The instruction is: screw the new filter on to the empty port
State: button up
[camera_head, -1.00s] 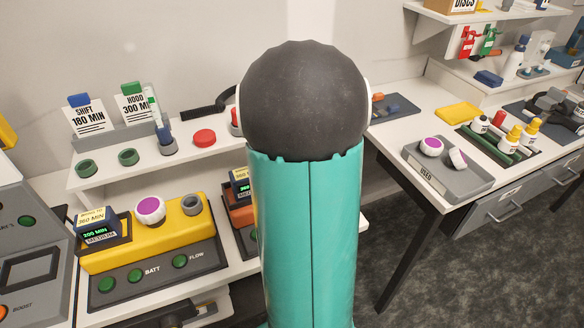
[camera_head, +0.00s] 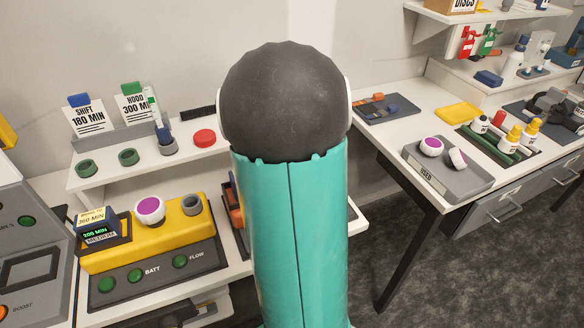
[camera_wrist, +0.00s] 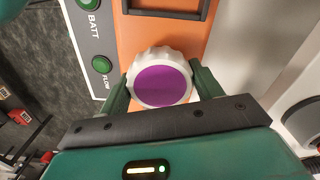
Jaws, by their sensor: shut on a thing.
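In the wrist view, my gripper (camera_wrist: 162,88) is shut on a white ribbed filter (camera_wrist: 138,90) with a purple top, one green finger on each side. The filter is over an orange unit (camera_wrist: 150,35) with BATT and FLOW buttons. It covers whatever is beneath it, so I cannot tell whether it touches a port. In the head view my arm hides the gripper and most of the orange unit (camera_head: 235,208). The yellow unit (camera_head: 120,257) beside it carries another purple-topped filter (camera_head: 149,210) and an open grey port (camera_head: 191,204).
A grey tray marked USED (camera_head: 470,187) with two purple-topped filters stands on the right bench. A shelf (camera_head: 95,180) behind the units holds green rings, a red cap (camera_head: 204,138) and sign cards. Grey floor lies between the benches.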

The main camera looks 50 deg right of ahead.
jog(key=m, duration=0.7)
jog(key=o, duration=1.1)
